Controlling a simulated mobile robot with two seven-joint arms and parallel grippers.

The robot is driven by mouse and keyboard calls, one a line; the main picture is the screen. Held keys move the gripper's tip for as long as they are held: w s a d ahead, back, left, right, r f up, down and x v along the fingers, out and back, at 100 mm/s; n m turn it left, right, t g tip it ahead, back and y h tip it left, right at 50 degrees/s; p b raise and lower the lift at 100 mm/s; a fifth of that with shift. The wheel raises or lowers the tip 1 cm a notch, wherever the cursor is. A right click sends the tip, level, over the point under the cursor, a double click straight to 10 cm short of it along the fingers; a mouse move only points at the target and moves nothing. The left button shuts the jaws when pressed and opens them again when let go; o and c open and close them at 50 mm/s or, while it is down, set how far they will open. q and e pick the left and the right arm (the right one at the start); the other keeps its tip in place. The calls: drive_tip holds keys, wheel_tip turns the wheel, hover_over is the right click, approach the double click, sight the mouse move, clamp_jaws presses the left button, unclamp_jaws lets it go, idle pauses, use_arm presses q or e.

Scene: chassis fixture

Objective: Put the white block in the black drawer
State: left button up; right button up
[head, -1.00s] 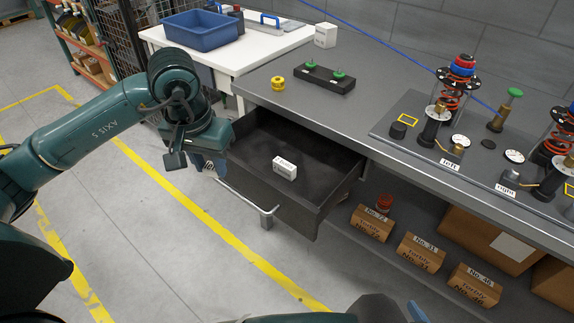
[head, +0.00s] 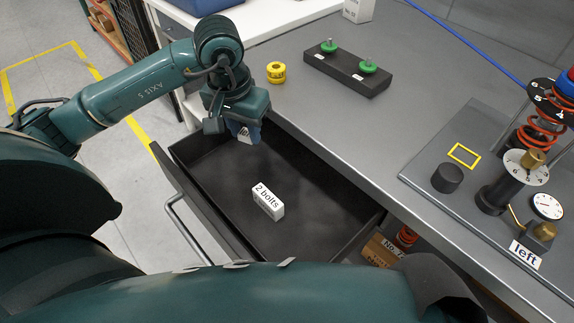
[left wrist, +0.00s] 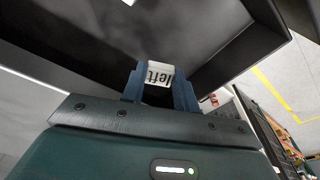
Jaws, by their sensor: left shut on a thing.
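My left gripper (head: 246,138) is shut on a white block (head: 245,133), at the far left corner of the open black drawer (head: 310,232). My right gripper is not in view.
The grey bench top (head: 310,115) borders the drawer, with a yellow spool (head: 276,73) and a black holder with green knobs (head: 345,72) on it. A fixture plate (head: 430,170) stands at right. The drawer's metal handle (head: 185,232) faces the lower left.

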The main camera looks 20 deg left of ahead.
use_arm(q)
hover_over(251, 170)
drive_tip(key=f, duration=0.4)
drive_tip(key=shift+s+f, duration=0.35)
drive_tip(key=shift+f, duration=0.05)
drive_tip(key=shift+w+f+b, duration=0.1)
drive_tip(key=shift+f+b, duration=0.2)
drive_tip(key=shift+f, duration=2.2)
drive_tip(key=o, duration=1)
drive_tip(key=shift+c, duration=0.2)
wheel_tip(251, 170, up, 12)
drive_tip(key=s, duration=0.1)
drive_tip(key=shift+s+p, duration=0.4)
drive_tip(key=shift+r, duration=0.2)
